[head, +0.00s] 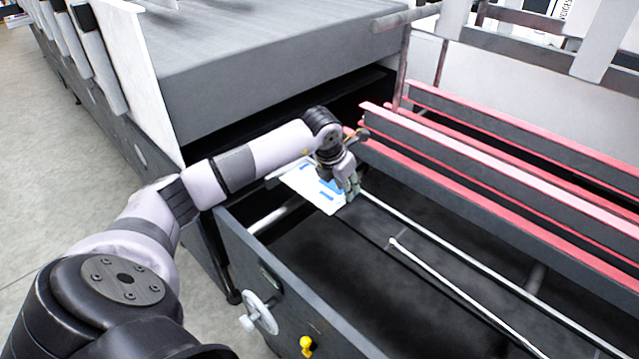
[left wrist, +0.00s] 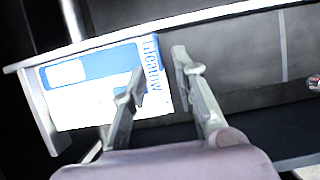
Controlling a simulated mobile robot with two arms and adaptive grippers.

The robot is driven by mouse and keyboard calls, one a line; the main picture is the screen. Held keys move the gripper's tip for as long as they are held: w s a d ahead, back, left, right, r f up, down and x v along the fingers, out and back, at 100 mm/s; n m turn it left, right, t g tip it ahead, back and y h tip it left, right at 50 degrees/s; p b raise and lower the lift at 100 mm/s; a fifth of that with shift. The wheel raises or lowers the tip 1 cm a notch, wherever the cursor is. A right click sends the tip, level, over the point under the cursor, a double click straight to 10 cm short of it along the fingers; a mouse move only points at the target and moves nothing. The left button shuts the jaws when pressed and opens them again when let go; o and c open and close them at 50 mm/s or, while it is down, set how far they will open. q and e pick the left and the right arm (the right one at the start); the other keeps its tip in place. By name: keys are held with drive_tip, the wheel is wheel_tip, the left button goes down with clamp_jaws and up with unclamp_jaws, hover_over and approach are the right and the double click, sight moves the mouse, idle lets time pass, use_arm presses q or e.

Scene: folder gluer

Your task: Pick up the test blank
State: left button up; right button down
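The test blank (head: 312,190) is a flat white piece with blue patches, lying near the mouth of the machine in the head view. In the left wrist view the blank (left wrist: 85,98) fills the left half and shows blue print along its right end. My left gripper (head: 351,188) is at the blank's right end and hides part of it. In the left wrist view its fingers (left wrist: 159,64) are apart, one in front of the blank and one just past its right end. I cannot tell whether either finger touches it. My right gripper is not in view.
Red-edged rails (head: 500,165) run to the right of my left gripper. A thin light rod (head: 440,245) crosses the dark bed. The grey machine housing (head: 260,70) stands behind my arm. A side panel (head: 290,300) with a white handwheel (head: 262,312) is in front.

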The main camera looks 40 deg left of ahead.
use_arm(q)
drive_tip(key=shift+x, duration=1.45)
drive_tip(key=shift+r, duration=0.1)
drive_tip(key=shift+c, duration=0.4)
clamp_jaws()
